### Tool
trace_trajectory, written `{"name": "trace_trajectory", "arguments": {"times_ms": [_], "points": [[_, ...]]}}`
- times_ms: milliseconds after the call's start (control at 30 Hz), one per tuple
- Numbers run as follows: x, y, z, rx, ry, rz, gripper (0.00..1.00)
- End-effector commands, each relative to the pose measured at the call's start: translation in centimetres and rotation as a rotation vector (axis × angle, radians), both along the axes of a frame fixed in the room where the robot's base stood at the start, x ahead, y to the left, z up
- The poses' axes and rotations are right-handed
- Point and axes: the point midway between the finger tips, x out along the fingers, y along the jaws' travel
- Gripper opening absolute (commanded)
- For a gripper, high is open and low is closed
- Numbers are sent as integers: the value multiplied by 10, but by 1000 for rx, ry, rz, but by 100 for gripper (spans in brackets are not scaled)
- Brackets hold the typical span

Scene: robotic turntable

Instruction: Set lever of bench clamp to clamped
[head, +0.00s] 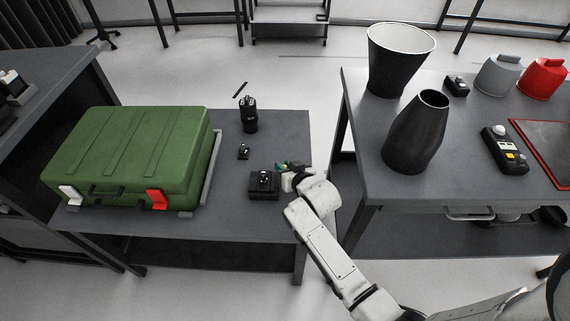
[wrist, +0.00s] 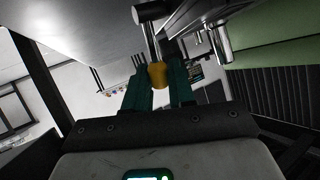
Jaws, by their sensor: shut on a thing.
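The bench clamp (head: 263,186) is a small dark block near the right end of the left table, partly hidden behind my gripper in the head view. In the wrist view its lever (wrist: 153,45) is a metal rod ending in an orange-yellow knob (wrist: 158,74). My gripper (head: 282,167) is beside the clamp, on its right. In the wrist view, the teal fingers of my gripper (wrist: 162,88) are closed around the knob. I cannot tell from these views how far the lever is turned.
A green case (head: 130,150) with a white and a red latch fills the table's left part. A black cylindrical object (head: 249,116) and a small black object (head: 243,152) stand behind the clamp. The right table (head: 370,180) carries black vases (head: 414,135) and a control box (head: 504,150).

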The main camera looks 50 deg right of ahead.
Motion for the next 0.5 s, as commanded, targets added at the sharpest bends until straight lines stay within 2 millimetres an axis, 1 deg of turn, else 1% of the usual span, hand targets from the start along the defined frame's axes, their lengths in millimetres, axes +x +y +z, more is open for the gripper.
{"name": "trace_trajectory", "arguments": {"times_ms": [33, 200, 433, 467, 500], "points": [[4, 1, 5, 12, 5, 6, 0], [5, 0, 1, 32, 18, 5, 0], [4, 0, 0, 30, 18, 5, 0], [4, 0, 0, 30, 18, 5, 26], [4, 0, 0, 30, 18, 5, 29]]}}
